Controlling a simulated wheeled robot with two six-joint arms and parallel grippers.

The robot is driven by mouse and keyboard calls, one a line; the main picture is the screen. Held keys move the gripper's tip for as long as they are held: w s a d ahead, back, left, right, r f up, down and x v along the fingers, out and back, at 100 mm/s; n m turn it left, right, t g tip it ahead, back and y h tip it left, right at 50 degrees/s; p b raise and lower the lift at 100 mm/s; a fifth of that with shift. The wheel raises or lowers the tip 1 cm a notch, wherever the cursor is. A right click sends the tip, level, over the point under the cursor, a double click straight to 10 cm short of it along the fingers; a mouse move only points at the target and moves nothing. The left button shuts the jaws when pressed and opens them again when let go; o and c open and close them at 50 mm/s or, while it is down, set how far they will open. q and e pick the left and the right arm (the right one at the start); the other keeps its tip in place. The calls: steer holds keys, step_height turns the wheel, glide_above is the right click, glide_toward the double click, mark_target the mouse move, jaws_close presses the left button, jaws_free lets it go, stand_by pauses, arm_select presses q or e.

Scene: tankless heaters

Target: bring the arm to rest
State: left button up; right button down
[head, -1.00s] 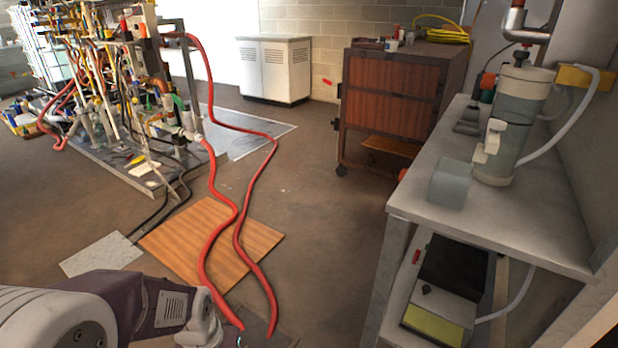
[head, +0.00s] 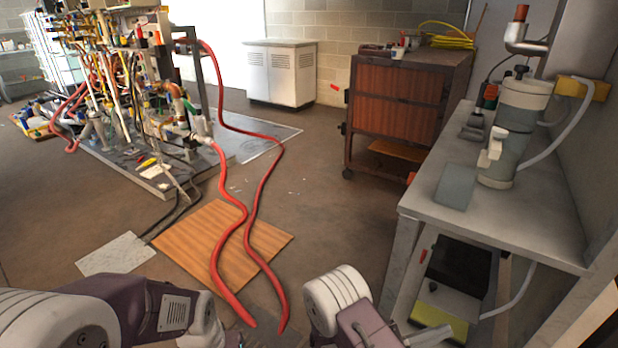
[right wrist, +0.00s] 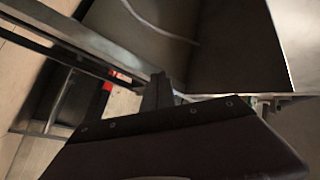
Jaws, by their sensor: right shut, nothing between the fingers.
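My right arm rises at the bottom centre of the head view, with a white joint and a purple link. In the right wrist view the shut fingers (right wrist: 158,92) show as a dark shape beyond the wrist housing, with nothing held. My left arm lies across the bottom left of the head view.
A grey bench (head: 540,226) with a cylindrical tank (head: 515,130) stands close on the right. A yellow-and-black box (head: 455,285) sits on its lower shelf. Red hoses (head: 228,225) cross a wooden board (head: 200,236) on the floor. Open floor lies in the middle.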

steer(key=s+d+r+m+g+y+p, duration=0.1)
steer(key=s+d+r+m+g+y, duration=0.35)
steer(key=s+m+g, duration=0.4)
steer(key=s+a+f+m+g+y+p, duration=0.1)
steer(key=s+a+m+y, duration=0.15)
steer(key=m+y, duration=0.45)
steer(key=s+a+f+m+g+y+p, duration=0.1)
steer(key=s+m+y, duration=0.25)
steer(key=m, duration=0.85)
steer(key=w+a+f+m+t+y, duration=0.25)
steer(key=w+a+m+t, duration=0.2)
steer(key=m, duration=0.55)
steer(key=w+a+f+m+t+y, duration=0.1)
steer(key=w+a+m+t+y, duration=0.25)
steer(key=w+a+m, duration=0.45)
step_height(320, 180, up, 38)
steer(key=s+d+m+p, duration=0.1)
steer(key=s+m+p, duration=0.1)
steer(key=p, duration=3.5)
steer(key=shift+s+d+f+m, duration=0.15)
steer(key=shift+s+d+m, duration=0.1)
steer(key=shift+d+m, duration=0.1)
steer(key=shift+p, duration=0.3)
